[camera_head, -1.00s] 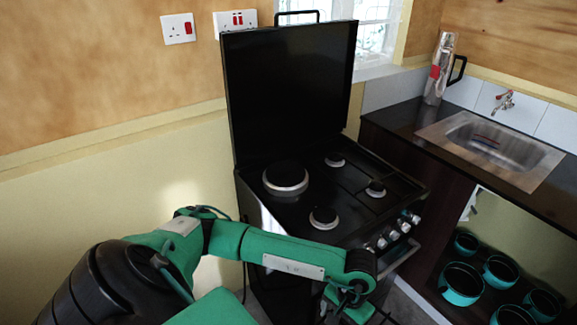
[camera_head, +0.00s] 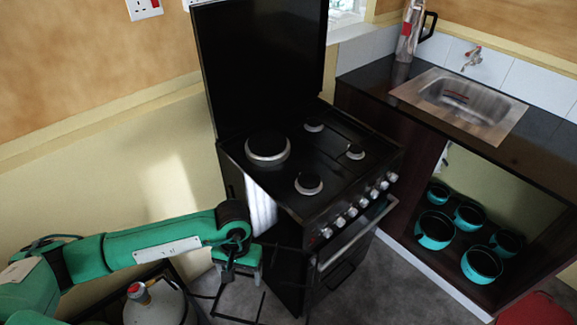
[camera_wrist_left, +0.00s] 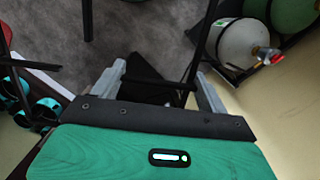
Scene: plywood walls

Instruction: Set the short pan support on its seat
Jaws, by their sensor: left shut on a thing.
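My left gripper (camera_head: 232,277) is low in front of the left side of the stove, below hob height. It is shut on the short pan support (camera_head: 262,304), a frame of thin black bars hanging tilted beneath it. In the left wrist view, dark bars of the support (camera_wrist_left: 194,62) pass between the grey fingers (camera_wrist_left: 160,88). The black hob (camera_head: 282,185) has a large burner (camera_head: 268,147) and several smaller ones. The seat itself is not clearly distinguishable on the dark hob. My right gripper is out of view.
The raised lid (camera_head: 262,65) stands behind the hob. A gas cylinder (camera_head: 155,305) stands at lower left. The oven handle (camera_head: 358,238) projects at the front. A sink counter (camera_head: 362,84) is at right, with several teal pots (camera_head: 434,229) on the shelf below.

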